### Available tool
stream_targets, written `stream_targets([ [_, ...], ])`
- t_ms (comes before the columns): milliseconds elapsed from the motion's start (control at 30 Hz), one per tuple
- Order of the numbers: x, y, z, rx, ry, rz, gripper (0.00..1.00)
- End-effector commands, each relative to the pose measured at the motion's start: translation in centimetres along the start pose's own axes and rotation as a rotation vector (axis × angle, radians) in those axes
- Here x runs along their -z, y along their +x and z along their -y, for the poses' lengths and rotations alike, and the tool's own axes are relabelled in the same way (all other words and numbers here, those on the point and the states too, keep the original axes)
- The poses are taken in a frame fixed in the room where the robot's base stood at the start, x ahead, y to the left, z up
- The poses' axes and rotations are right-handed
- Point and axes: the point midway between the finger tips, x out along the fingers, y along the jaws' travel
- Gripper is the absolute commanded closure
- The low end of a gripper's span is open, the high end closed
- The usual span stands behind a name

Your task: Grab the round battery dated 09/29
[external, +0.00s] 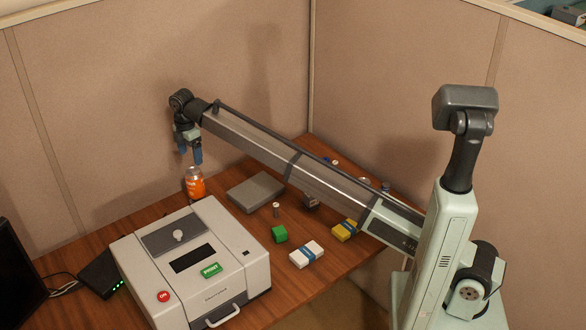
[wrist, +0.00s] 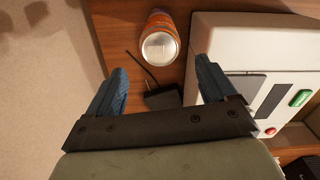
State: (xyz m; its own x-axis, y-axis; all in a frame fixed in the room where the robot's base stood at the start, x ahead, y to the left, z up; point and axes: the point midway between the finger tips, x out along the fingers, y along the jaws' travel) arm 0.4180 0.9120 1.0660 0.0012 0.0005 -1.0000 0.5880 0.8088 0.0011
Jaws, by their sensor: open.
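My gripper (external: 190,157) is open and empty, pointing down above an orange can (external: 195,184) at the table's far left. In the wrist view the can (wrist: 160,40) shows ahead of and between my two blue fingers (wrist: 161,68). A small upright cylinder (external: 276,209) stands mid-table, well right of my gripper; it may be a battery. A small round dark-blue thing (external: 385,186) lies at the far right beyond my arm. No date can be read on anything, so I cannot tell which is the 09/29 battery.
A large white machine (external: 235,262) fills the front left. My arm partly covers small items at the back. Partition walls enclose the table.

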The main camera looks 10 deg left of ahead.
Motion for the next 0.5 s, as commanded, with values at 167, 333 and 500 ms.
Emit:
stream_targets([
  [167, 0.0, 0.0, 0.0, 0.000, 0.000, 0.000, 0.33],
  [333, 0.0, 0.0, 0.0, 0.000, 0.000, 0.000, 0.36],
  [500, -1.0, 0.2, 0.3, 0.000, 0.039, 0.000, 0.36],
])
